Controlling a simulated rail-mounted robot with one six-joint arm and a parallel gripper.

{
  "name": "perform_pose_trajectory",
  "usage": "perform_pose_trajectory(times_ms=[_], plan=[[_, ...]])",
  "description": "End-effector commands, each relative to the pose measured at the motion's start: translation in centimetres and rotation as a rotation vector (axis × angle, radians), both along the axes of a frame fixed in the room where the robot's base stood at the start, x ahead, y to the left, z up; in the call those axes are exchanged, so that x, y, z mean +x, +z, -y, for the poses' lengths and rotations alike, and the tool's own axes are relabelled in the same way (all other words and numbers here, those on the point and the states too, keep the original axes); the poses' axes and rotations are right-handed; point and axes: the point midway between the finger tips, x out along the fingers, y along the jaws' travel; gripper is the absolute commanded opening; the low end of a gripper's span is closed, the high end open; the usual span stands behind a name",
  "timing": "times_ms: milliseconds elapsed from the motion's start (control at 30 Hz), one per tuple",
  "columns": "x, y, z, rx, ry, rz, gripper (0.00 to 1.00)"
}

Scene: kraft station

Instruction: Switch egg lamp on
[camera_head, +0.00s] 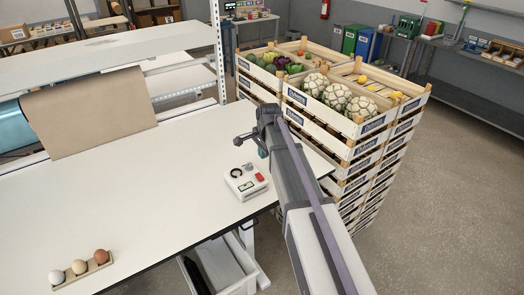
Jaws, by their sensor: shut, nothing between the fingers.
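The egg lamp is most likely the small white box (238,191) on the white table. It has a dark ring on top, a red part at its right and a small greenish panel at its front. I cannot tell whether it is lit. My gripper (238,140) is above and behind the box in the picture, apart from it. It is shut and empty. My arm comes in from the lower right, passing just right of the box.
A wooden holder with three eggs (80,267) lies at the table's front left. A kraft paper roll (88,110) is at the back left. Stacked crates of vegetables (345,150) stand beyond the table's right end. The middle of the white table (165,195) is clear.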

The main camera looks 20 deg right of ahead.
Motion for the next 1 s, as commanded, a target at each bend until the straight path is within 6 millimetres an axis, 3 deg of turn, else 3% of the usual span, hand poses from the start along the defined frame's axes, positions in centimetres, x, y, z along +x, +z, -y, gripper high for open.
perform_pose_trajectory(times_ms=[33,100,1000], plan=[[-0.2,1.4,0.0,0.0,0.0,0.0,0.0],[-0.3,1.6,0.1,0.0,0.0,0.0,0.0],[1.0,1.3,-0.1,0.018,-0.001,0.067,0.0]])
